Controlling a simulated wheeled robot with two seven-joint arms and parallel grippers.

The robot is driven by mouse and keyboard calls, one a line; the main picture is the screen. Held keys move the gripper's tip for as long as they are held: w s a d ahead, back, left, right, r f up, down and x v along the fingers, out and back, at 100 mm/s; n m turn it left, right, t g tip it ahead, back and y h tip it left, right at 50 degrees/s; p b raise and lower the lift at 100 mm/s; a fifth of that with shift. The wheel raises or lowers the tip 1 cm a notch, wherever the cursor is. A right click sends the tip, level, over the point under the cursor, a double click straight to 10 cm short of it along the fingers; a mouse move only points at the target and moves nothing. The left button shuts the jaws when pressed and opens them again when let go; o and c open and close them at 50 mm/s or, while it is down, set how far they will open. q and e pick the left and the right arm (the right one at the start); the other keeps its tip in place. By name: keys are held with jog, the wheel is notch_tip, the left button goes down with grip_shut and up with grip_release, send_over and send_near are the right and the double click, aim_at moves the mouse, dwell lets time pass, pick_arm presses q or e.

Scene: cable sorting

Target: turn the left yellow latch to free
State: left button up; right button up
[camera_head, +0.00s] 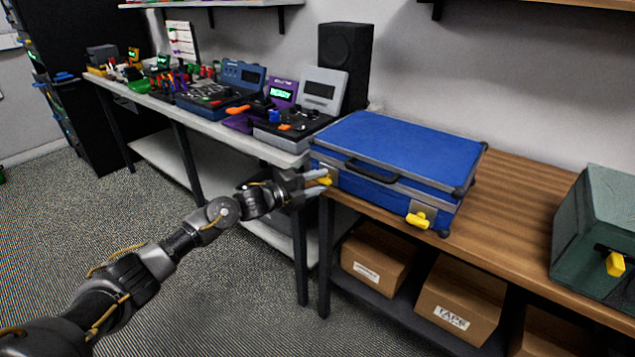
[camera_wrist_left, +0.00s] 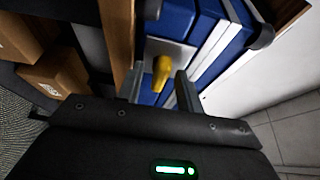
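A blue case (camera_head: 390,145) with grey edges and a black handle lies closed on the wooden table. Its left yellow latch (camera_head: 326,181) is at the left end of the front side, partly hidden by my left gripper. My left gripper (camera_head: 315,183) is open at this latch. In the left wrist view the left yellow latch (camera_wrist_left: 162,73) shows between the two spread fingers of my left gripper (camera_wrist_left: 160,88), with gaps beside it. I cannot tell whether a finger touches it. The right yellow latch (camera_head: 418,220) is near the case's right front corner. My right gripper is not in view.
The wooden table (camera_head: 510,205) is bare between the blue case and a green case (camera_head: 600,240) at the right. A grey bench (camera_head: 225,121) with several devices stands to the left. Cardboard boxes (camera_head: 375,260) sit on the shelf below the table.

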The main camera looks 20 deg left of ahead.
pick_arm(q)
grip_shut()
